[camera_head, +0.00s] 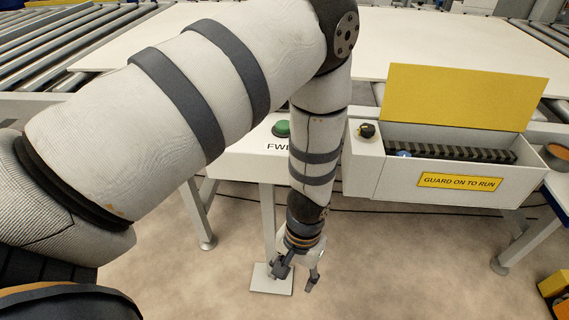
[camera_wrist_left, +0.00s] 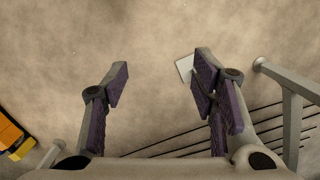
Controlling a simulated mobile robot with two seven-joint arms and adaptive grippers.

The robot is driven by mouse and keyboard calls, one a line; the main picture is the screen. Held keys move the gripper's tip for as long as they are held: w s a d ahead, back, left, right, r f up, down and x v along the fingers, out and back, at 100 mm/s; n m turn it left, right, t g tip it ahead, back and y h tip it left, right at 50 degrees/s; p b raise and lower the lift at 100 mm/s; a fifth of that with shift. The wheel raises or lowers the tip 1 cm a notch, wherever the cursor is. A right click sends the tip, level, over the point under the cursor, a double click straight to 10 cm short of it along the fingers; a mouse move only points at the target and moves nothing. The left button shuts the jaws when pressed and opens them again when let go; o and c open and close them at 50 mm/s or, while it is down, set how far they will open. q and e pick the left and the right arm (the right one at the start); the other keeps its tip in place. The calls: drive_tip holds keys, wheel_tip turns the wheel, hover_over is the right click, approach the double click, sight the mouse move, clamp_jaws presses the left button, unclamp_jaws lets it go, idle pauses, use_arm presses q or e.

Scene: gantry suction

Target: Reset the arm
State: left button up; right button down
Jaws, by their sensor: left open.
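My left arm comes in from the left in the head view and bends down in the middle. My left gripper (camera_head: 295,279) hangs pointing down in front of the white machine, above the floor. In the left wrist view the left gripper (camera_wrist_left: 160,95) shows two purple-padded fingers spread wide with nothing between them but floor. My right gripper is not in view.
A green button (camera_head: 282,129) marked FWD sits on a white stand. To its right is a white box with an open yellow lid (camera_head: 459,97) and a "GUARD ON TO RUN" label (camera_head: 460,182). A black knob (camera_head: 366,130) is beside it. Table legs and dark cables are near the gripper.

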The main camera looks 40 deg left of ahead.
use_arm(q)
drive_tip(key=shift+s+a+f, duration=0.1)
drive_tip(key=shift+s+f, duration=0.15)
drive_tip(key=shift+s, duration=0.35)
drive_tip(key=shift+s+a+f, duration=0.1)
drive_tip(key=shift+s+f, duration=0.1)
drive_tip(key=shift+s, duration=0.35)
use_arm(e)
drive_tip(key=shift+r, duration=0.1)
use_arm(q)
drive_tip(key=s+a+m+g+p, duration=0.1)
drive_tip(key=s, duration=2.1)
drive_tip(key=shift+a+m, duration=0.3)
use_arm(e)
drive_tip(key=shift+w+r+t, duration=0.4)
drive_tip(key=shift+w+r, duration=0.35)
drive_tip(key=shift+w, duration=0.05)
use_arm(q)
drive_tip(key=shift+r, duration=0.1)
